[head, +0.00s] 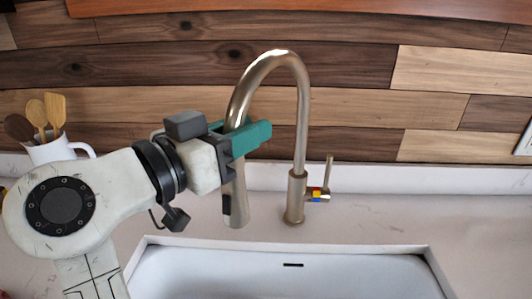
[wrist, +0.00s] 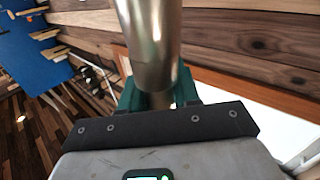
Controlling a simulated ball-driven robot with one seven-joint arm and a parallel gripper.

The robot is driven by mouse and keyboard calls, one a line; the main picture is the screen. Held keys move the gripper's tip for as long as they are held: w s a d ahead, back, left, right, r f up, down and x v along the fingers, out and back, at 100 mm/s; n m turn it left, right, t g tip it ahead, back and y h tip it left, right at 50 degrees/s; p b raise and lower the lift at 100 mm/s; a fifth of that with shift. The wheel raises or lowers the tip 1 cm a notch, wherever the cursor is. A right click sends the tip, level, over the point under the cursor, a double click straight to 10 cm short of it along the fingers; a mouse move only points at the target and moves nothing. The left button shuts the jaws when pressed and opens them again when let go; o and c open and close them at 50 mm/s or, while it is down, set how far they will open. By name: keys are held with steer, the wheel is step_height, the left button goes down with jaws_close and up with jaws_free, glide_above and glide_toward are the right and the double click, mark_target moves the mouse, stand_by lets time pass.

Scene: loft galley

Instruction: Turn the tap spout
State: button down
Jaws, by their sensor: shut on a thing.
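The tap (head: 302,130) is brushed metal with a tall arched neck, standing on the counter behind the sink. Its spout (head: 236,185) hangs down on the left side of the arch, over the left part of the sink's back edge. My gripper (head: 248,136) comes from the left, and its green fingers are shut on the spout at about mid-height. In the wrist view the spout (wrist: 152,45) runs down between the green fingers (wrist: 158,98); the fingertips are partly hidden behind it. The tap's side lever (head: 329,175) points up at the right of the base.
A white sink (head: 290,275) lies in front of the tap. A white mug-like pot (head: 52,150) with wooden utensils stands at the left. A small coloured cube-like patch (head: 317,194) is by the lever. The counter right of the tap (head: 440,215) is clear. A plank wall (head: 350,70) rises behind.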

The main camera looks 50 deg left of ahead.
steer(key=shift+s+a+b, duration=0.25)
steer(key=shift+a+b, duration=0.1)
steer(key=shift+a, duration=0.55)
steer(key=c, duration=0.9)
jaws_free()
steer(key=s+d+b, duration=0.1)
steer(key=s+d, duration=0.1)
steer(key=s, duration=0.8)
steer(key=shift+s+b, duration=0.3)
steer(key=shift+b, duration=0.1)
steer(key=shift+r, duration=0.1)
